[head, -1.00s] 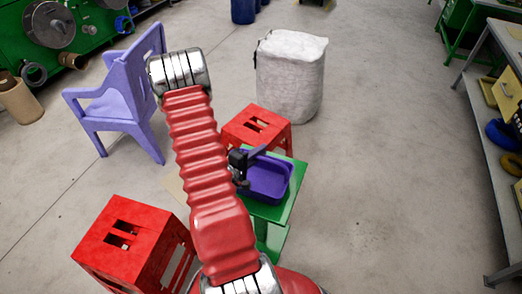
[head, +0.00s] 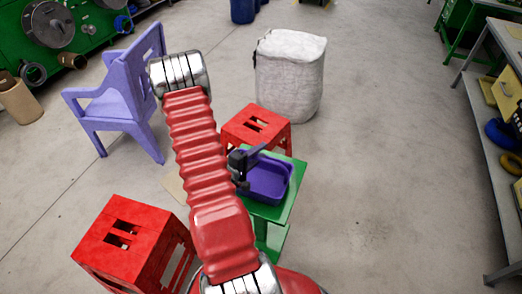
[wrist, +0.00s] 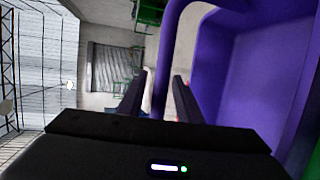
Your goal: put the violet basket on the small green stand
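The violet basket (head: 283,184) sits on top of the small green stand (head: 287,207) in the head view and looks upright. In the wrist view the basket (wrist: 260,75) fills the right side, and its thin violet handle (wrist: 160,80) runs between my gripper's two dark fingers. My gripper (head: 255,156) is at the basket's upper left side in the head view. In the wrist view my gripper (wrist: 160,95) is open, with gaps between the fingers and the handle. My arm hides part of the area left of the stand.
A red stool (head: 258,122) stands close behind the green stand, and another red stool (head: 130,235) stands at front left. A violet chair (head: 120,100) is at the left, a white sack (head: 290,75) at the back. The floor at right is clear up to a workbench (head: 480,150).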

